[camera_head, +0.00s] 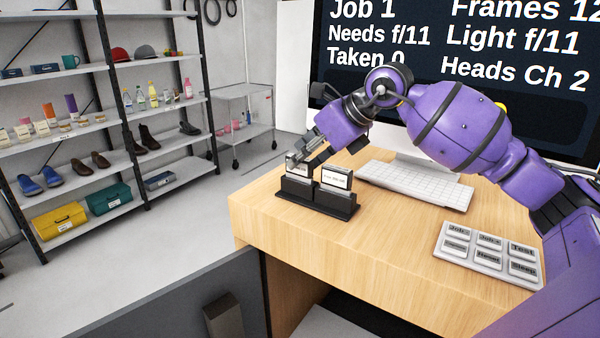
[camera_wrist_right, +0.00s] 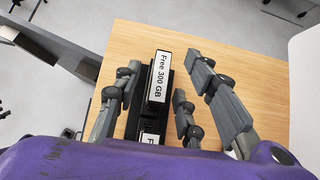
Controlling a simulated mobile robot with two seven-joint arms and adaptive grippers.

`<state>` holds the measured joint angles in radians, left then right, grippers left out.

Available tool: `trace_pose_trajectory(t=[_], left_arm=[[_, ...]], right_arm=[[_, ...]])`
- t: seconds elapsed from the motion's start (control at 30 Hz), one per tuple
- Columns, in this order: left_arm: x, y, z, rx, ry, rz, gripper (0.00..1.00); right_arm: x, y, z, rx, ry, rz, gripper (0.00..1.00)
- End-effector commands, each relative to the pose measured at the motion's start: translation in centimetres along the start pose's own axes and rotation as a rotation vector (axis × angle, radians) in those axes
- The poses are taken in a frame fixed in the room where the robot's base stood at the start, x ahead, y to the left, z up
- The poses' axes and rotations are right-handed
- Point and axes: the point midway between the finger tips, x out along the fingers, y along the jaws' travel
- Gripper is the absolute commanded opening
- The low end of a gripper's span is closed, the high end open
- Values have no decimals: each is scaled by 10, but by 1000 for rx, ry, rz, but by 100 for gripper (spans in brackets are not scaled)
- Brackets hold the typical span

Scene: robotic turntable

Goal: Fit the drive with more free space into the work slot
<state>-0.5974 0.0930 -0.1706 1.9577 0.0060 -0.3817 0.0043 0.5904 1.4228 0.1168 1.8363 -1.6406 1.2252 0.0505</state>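Two dark drives with white labels stand upright in a black holder (camera_head: 333,208) on the desk. The left drive (camera_head: 306,185) is under my right gripper (camera_head: 298,160), which partly covers it. The right drive (camera_head: 336,179) stands clear beside it, its label too small to read surely. In the right wrist view, a drive labelled "Free 300 GB" (camera_wrist_right: 160,77) shows in the gap between my spread fingers. A second label below it (camera_wrist_right: 150,138) is mostly cut off, so its free space cannot be read. I cannot tell which place is the work slot. My left gripper is out of view.
A keyboard (camera_head: 416,185) and a grey pad of labelled buttons (camera_head: 488,254) lie to the right. A large screen (camera_head: 455,100) behind shows "Job 1" and other text. The desk front (camera_head: 300,235) is clear. Loaded shelves (camera_head: 90,130) stand far left.

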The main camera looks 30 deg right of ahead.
Motion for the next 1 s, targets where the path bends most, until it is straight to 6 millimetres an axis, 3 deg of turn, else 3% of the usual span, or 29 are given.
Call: trace_pose_trajectory(t=[0.13,0.37,0.7,1.0], left_arm=[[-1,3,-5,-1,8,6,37],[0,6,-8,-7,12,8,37],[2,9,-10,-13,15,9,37],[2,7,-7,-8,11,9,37]], right_arm=[[15,0,2,0,-4,1,38],[18,0,1,-1,-2,-1,38],[18,0,1,-1,-2,-1,0],[17,0,2,-1,-3,-1,0]])
